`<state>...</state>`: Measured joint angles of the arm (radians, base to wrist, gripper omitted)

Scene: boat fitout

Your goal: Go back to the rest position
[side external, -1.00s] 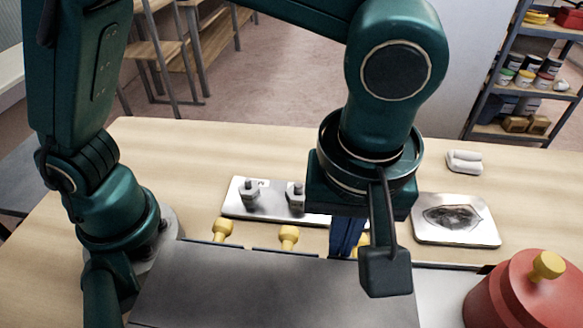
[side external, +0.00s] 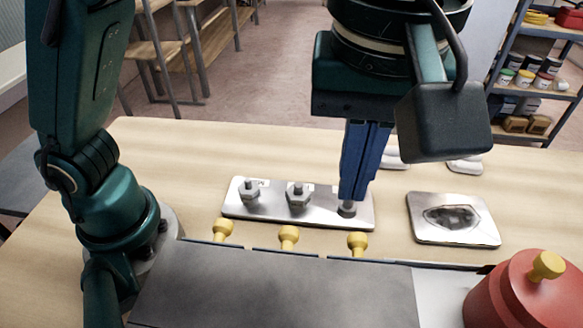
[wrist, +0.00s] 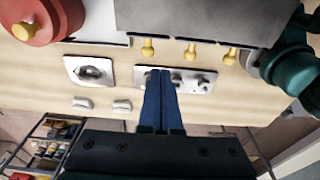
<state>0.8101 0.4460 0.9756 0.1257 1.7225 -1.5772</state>
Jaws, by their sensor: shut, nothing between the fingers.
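My gripper (side external: 358,200) has blue fingers that are shut with nothing between them. In the side external view its fingertips appear over the right end of a metal plate (side external: 268,218), in front of a small grey fitting (side external: 347,209) there; I cannot tell whether they touch. Two more grey fittings, a left one (side external: 249,192) and a middle one (side external: 298,196), stand upright on the plate.
Several yellow knobs (side external: 288,237) line the edge of a grey panel (side external: 270,290). A square plate with a dark patch (side external: 452,220) lies to the right. A red container (side external: 520,300) stands front right. White pieces (side external: 465,166) lie behind. The wooden table's back left is clear.

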